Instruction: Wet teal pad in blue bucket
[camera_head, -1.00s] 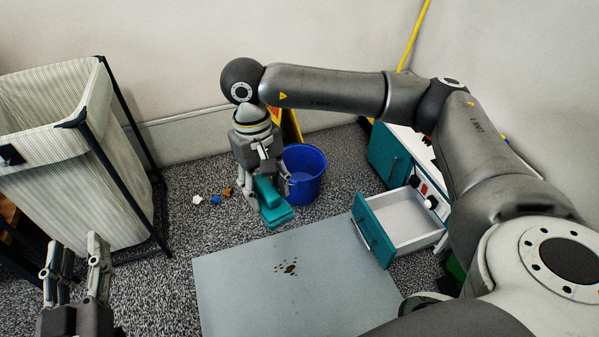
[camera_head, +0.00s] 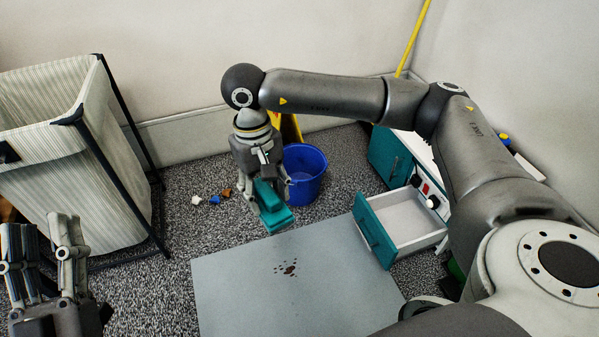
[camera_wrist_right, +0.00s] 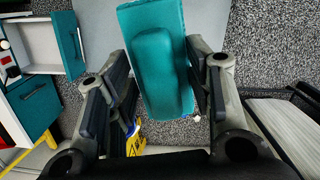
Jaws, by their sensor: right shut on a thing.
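My right gripper (camera_head: 268,196) is shut on the teal pad (camera_head: 277,219), just left of and in front of the blue bucket (camera_head: 317,178). In the right wrist view the teal pad (camera_wrist_right: 157,62) sits between the two fingers, its raised grip part toward the camera. The pad is outside the bucket, above the floor near the far edge of the grey mat. The part of the bucket I can see inside looks empty; its left side is partly hidden by my gripper. My left gripper (camera_head: 45,228) is open and empty at the lower left. Whether the pad is wet cannot be seen.
A grey mat (camera_head: 235,290) bears dark brown spots (camera_head: 288,269). A teal-fronted drawer (camera_head: 374,236) stands open at the right. A striped hamper (camera_head: 60,150) stands at the left. Small white, blue and brown scraps (camera_head: 215,200) lie on the floor. A yellow sign (camera_head: 291,127) stands behind the bucket.

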